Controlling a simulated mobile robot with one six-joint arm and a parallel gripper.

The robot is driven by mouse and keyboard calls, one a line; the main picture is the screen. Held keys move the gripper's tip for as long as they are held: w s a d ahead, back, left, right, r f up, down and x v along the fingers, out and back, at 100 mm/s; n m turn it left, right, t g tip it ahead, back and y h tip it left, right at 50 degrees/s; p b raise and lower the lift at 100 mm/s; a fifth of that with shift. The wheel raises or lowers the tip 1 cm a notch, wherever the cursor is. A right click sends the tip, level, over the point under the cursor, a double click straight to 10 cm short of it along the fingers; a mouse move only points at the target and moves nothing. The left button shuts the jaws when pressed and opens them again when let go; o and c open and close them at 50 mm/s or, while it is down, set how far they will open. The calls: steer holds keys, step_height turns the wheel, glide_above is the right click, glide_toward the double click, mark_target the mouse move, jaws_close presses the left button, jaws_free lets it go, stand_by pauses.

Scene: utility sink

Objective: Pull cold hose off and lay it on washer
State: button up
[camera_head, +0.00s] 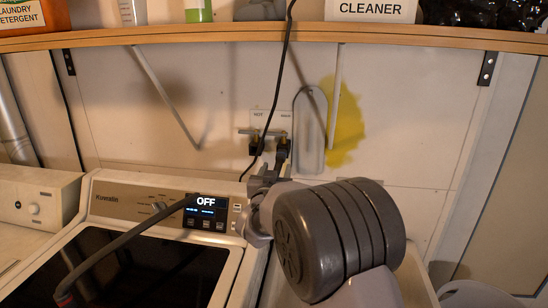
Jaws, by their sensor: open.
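The wall valve box (265,119) has a left outlet marked HOT and a right outlet whose label is too small to read surely. A dark fitting (282,150) sits at the right outlet. My gripper (264,181) is open just below it, in front of the wall. Its fingertips are small and partly hidden by my arm, so I cannot tell whether they touch the fitting or a hose. The washer (105,206) stands at lower left. A dark grey hose (125,238) with a reddish end crosses above or on its lid; contact is unclear.
A wooden shelf (180,33) with bottles runs across the top. A thin black cord (278,80) hangs from it past the valves. Another appliance (40,195) stands at far left. A grey panel (309,135) and yellow stain are right of the valves.

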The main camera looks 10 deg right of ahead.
mark_target(280, 159)
stand_by(0.3)
steer(key=p+x, duration=0.3)
steer(key=x, duration=0.6)
steer(key=shift+d+p, duration=0.1)
steer(key=shift+p, duration=0.3)
steer(key=shift+b, duration=0.5)
stand_by(0.6)
steer(key=shift+c, duration=0.4)
jaws_close()
